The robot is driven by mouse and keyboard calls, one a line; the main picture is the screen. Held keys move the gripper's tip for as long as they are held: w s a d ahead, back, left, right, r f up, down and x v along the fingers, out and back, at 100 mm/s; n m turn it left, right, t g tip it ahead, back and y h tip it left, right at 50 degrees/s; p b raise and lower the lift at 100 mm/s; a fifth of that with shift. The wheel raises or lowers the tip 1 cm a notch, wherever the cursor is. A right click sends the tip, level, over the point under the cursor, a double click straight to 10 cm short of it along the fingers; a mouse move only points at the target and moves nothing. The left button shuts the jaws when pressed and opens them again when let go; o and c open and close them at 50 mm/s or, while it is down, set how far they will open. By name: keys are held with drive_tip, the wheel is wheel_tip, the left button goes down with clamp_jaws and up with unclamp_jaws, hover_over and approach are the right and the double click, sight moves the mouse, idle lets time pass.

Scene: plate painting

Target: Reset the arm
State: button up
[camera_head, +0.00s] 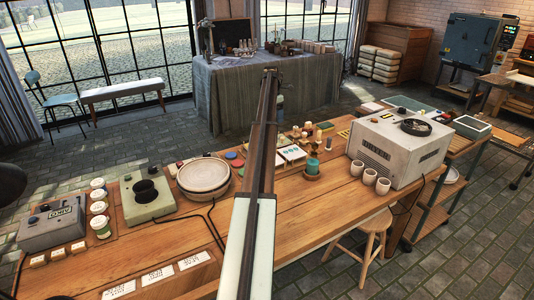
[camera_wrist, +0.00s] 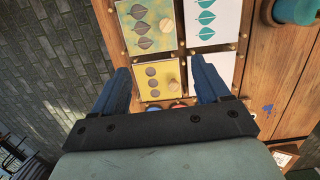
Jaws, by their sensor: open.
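My gripper (camera_wrist: 158,88) shows in the wrist view with its two blue fingers spread wide apart and nothing between them. Below it lies a wooden board with several stencil cards: a yellow card with grey dots (camera_wrist: 153,78), a card with dark leaf shapes (camera_wrist: 148,28) and white cards with teal leaves (camera_wrist: 207,18). The fingers appear to be above the cards. In the head view my arm stretches up across the middle of the table (camera_head: 330,215), and I cannot make out the gripper there.
Plates (camera_head: 203,175) are stacked left of my arm. A teal pot (camera_head: 313,168), several cups (camera_head: 369,177) and a large grey box-shaped machine (camera_head: 398,150) stand to the right. A green-grey device (camera_head: 147,201) stands on the left. The front right tabletop is fairly clear.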

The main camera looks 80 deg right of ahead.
drive_tip(key=o, duration=0.4)
drive_tip(key=shift+n+h, duration=0.3)
drive_tip(key=shift+h, duration=0.1)
drive_tip(key=a+r, duration=0.1)
drive_tip(key=a, duration=0.3)
drive_tip(key=w+a+r, duration=0.1)
drive_tip(key=a, duration=0.4)
drive_tip(key=w+a+r, duration=0.1)
drive_tip(key=a, duration=0.4)
drive_tip(key=shift+o, duration=0.2)
drive_tip(key=s+a+f+y, duration=0.1)
drive_tip(key=s+a+y, duration=0.1)
drive_tip(key=a, duration=1.5)
drive_tip(key=shift+m+t, duration=0.4)
wheel_tip(320, 180, down, 10)
drive_tip(key=shift+w+a+f, duration=0.1)
drive_tip(key=shift+w+f, duration=0.05)
wheel_tip(320, 180, up, 10)
